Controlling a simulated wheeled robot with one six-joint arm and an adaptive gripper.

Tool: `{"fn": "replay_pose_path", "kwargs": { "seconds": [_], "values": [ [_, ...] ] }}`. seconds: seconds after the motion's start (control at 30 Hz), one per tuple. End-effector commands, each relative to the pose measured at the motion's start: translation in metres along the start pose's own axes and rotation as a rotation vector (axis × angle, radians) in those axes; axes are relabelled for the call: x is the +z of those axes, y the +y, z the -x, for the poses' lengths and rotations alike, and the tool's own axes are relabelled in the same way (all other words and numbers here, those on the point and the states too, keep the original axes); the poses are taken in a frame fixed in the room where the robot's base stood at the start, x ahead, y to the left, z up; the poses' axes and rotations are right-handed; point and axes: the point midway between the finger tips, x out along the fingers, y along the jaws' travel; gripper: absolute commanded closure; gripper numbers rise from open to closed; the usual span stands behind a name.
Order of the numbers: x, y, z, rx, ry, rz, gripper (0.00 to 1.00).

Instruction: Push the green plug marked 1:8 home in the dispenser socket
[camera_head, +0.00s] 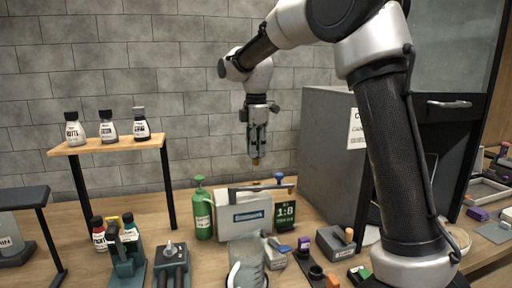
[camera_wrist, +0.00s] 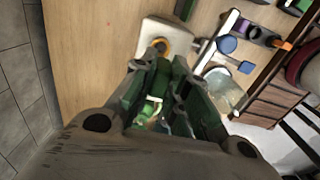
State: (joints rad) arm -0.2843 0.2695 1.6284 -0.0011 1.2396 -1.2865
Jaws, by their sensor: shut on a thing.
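My gripper (camera_head: 257,150) points straight down in the air above the bench, clear of everything beneath it. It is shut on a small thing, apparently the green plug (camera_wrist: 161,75). Only its orange-brown tip shows below the fingers in the head view; its marking cannot be read. In the wrist view an orange ring (camera_wrist: 159,45) shows just past the fingertips, over a pale block. A dark green sign reading 1:8 (camera_head: 286,214) stands beside a white labelled box (camera_head: 247,219), below and right of my gripper. I cannot make out the dispenser socket for certain.
A green bottle (camera_head: 203,217) stands left of the white box. A wooden shelf (camera_head: 95,147) with three small bottles is further left. A large grey cabinet (camera_head: 322,146) stands right. A purple-capped piece (camera_head: 303,243) sits in a dark rack in front. Air around my gripper is free.

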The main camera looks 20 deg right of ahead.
Motion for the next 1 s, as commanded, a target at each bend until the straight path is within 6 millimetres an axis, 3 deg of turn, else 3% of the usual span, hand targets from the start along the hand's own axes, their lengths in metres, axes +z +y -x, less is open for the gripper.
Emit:
{"fn": "replay_pose_path", "kwargs": {
  "seconds": [0.5, 1.0],
  "values": [
    [0.000, 0.000, -0.046, 0.000, 0.000, 0.000, 1.00],
    [0.000, 0.000, -0.052, 0.000, 0.000, 0.000, 1.00]
  ]
}}
